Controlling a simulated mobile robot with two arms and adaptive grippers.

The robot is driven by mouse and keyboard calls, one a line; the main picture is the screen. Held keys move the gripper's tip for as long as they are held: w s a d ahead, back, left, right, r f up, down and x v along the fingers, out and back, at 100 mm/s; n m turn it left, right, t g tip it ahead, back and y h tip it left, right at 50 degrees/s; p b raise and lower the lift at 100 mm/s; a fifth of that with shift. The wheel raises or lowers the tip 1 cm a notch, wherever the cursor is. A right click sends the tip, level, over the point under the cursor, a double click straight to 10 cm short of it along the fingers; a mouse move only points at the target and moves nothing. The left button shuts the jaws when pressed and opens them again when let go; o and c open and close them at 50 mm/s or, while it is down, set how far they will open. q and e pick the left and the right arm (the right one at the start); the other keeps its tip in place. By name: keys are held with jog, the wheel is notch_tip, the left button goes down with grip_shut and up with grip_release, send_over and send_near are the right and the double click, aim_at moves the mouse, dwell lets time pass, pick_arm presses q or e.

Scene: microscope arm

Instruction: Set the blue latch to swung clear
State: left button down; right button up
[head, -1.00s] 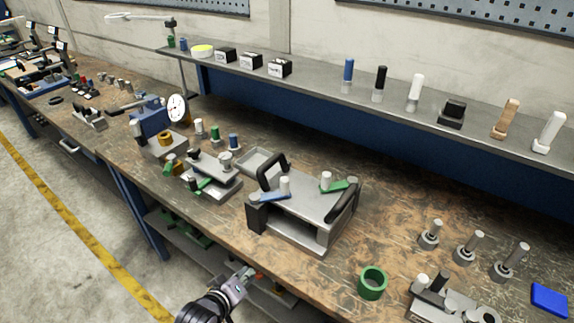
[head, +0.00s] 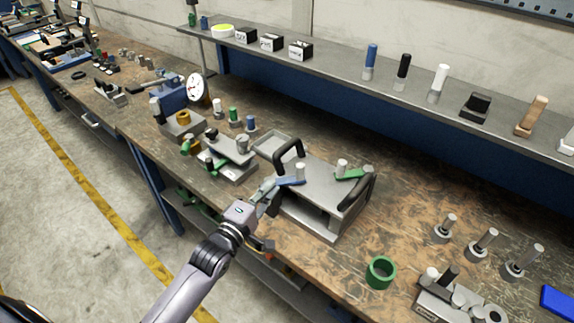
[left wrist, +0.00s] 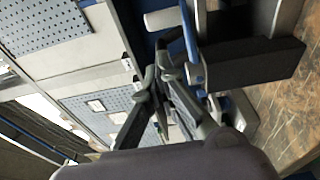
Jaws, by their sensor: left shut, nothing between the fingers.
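The blue latch (head: 291,181) is a flat blue lever on top of the grey fixture (head: 322,190), at its left end beside a pale upright pin (head: 300,171). It points left, towards my left gripper. My left gripper (head: 268,190) is shut and empty, with its fingertips close to the latch's free end; I cannot tell whether they touch. In the left wrist view the shut fingers (left wrist: 163,78) are beside a narrow blue strip (left wrist: 189,32), which looks like the latch seen edge-on. My right gripper is not in view.
A green latch (head: 350,174) and two black handles, one of them arched (head: 289,152), are on the same fixture. A smaller fixture (head: 232,152) stands to the left. A green ring (head: 380,272) lies at the front right, with bare bench between it and the fixture.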

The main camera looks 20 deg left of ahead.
pick_arm(q)
jog(key=w, duration=0.3)
jog(key=w+d+p, duration=0.1)
jog(key=w, duration=0.2)
jog(key=w+p, duration=0.1)
jog(key=w, duration=0.3)
jog(key=shift+d, duration=0.4)
